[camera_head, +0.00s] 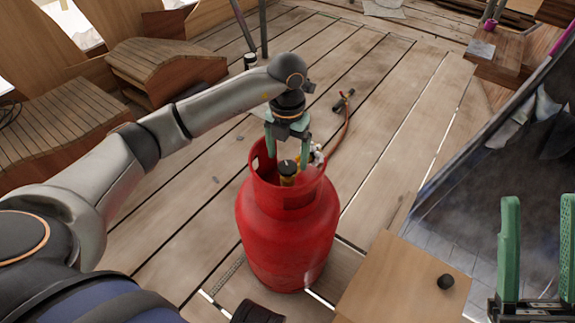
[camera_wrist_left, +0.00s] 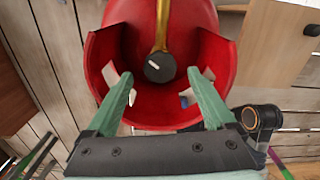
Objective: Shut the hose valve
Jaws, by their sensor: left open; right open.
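A red gas cylinder (camera_head: 288,235) stands upright on the plank floor, with a cut-out collar around its top. Inside the collar is a brass valve (camera_head: 287,180) with a round black knob (camera_head: 288,167). In the left wrist view the knob (camera_wrist_left: 160,67) has a white mark on its face. An orange hose (camera_head: 345,128) runs from the cylinder top to a torch-like tool (camera_head: 343,100) on the floor. My left gripper (camera_head: 288,148) is open above the collar, its fingers on either side of the knob's line and apart from it. My right gripper (camera_head: 538,205) is open and empty at the right edge.
A wooden board (camera_head: 400,285) with a small black knob (camera_head: 445,281) lies at the front right. A dark, sloping panel (camera_head: 500,170) rises at the right. Wooden boxes (camera_head: 165,68) stand at the back left. The planks behind the cylinder are mostly clear.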

